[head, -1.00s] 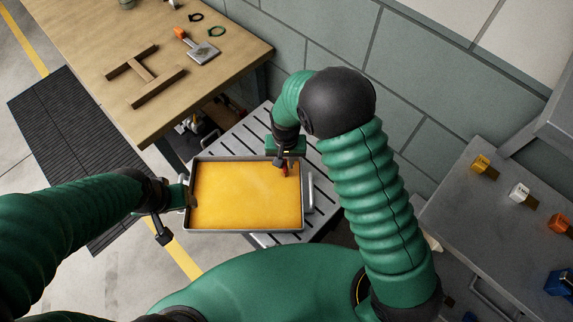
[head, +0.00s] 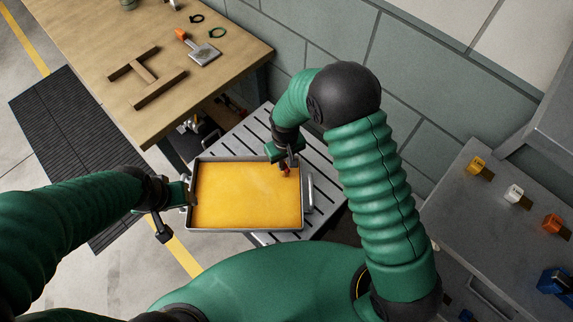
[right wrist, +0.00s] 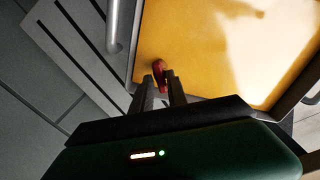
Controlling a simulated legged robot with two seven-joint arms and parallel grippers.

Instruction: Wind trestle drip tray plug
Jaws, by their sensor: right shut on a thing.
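The drip tray (head: 246,230) is a grey rectangular pan with a yellow-orange inside and a handle at each end. It lies on the slatted grey trestle (head: 325,190). A small red plug (head: 286,171) is near the tray's upper right corner; it shows in the right wrist view (right wrist: 161,73) between the fingertips. My right gripper (head: 287,165) points down over that corner, shut on the plug, and hides part of it. My left gripper (head: 187,196) is at the tray's left handle; its jaws are too small to read.
A wooden bench (head: 100,45) at upper left carries a brown H-shaped wooden piece (head: 145,72), an orange-handled tool (head: 203,52) and small rings. A grey cabinet (head: 480,225) at right holds yellow, white, orange and blue items. The block wall stands close behind the trestle.

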